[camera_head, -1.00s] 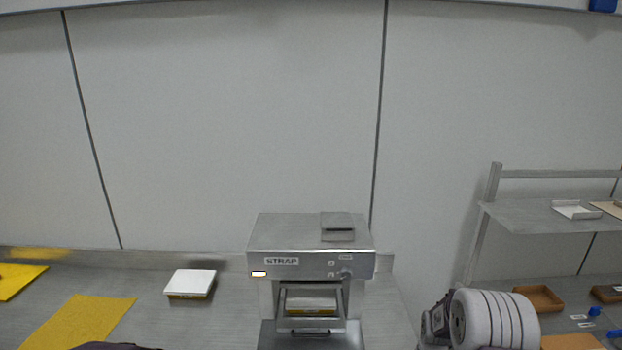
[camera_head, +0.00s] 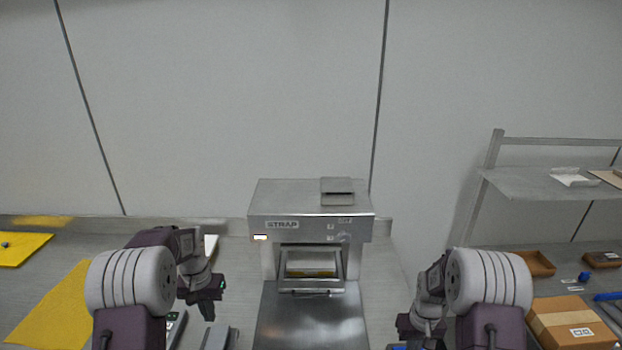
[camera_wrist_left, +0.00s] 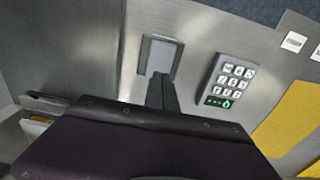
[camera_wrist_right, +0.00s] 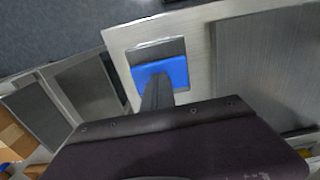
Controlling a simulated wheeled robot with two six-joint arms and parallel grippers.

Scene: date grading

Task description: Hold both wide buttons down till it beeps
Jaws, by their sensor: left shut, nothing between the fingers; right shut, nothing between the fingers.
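The strapping machine (camera_head: 310,230), marked STRAP, stands in the middle of the bench. A wide blue button (camera_wrist_right: 162,74) in a grey housing shows in the right wrist view. My left gripper (camera_head: 207,308) is shut and empty; its fingertips overlap the grey button's near edge in its wrist view. My right gripper (camera_head: 408,328) is shut and empty, partly hidden; its fingertips overlap the blue button in its wrist view. I cannot tell whether either touches its button.
A keypad (camera_wrist_left: 230,82) lies right of the grey button in the left wrist view. A yellow mat (camera_head: 50,310) is at the left. A cardboard box (camera_head: 572,324) and wooden trays (camera_head: 538,263) are at the right, below a metal shelf (camera_head: 545,182).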

